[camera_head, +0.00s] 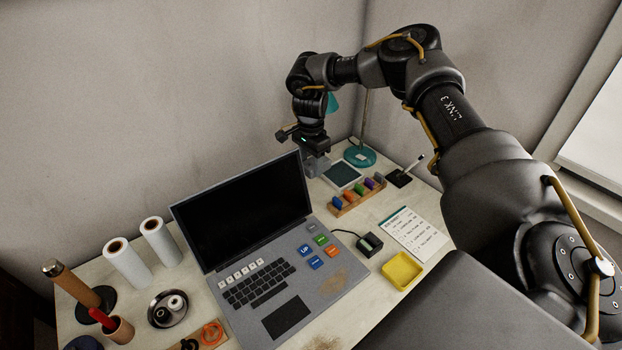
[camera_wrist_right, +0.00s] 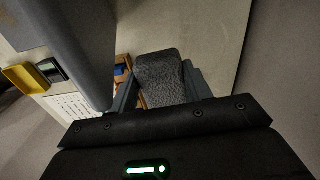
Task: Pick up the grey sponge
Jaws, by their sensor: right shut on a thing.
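The grey sponge (camera_wrist_right: 160,78) is a dark, rough-textured block in the right wrist view. It sits between the two fingers of my right gripper (camera_wrist_right: 158,92), which is shut on it. In the head view my right gripper (camera_head: 316,164) points down at the back of the table, just behind the laptop's upper right corner. The sponge is hard to tell from the fingers there, and I cannot tell whether it touches the table. My left gripper is in neither view.
An open laptop (camera_head: 245,210) stands close in front of my right gripper. A teal-based lamp (camera_head: 360,156), a dark green pad (camera_head: 341,175) and a wooden rack of coloured blocks (camera_head: 350,203) are to its right. A yellow tray (camera_head: 402,271) lies nearer. White rolls (camera_head: 128,264) stand left.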

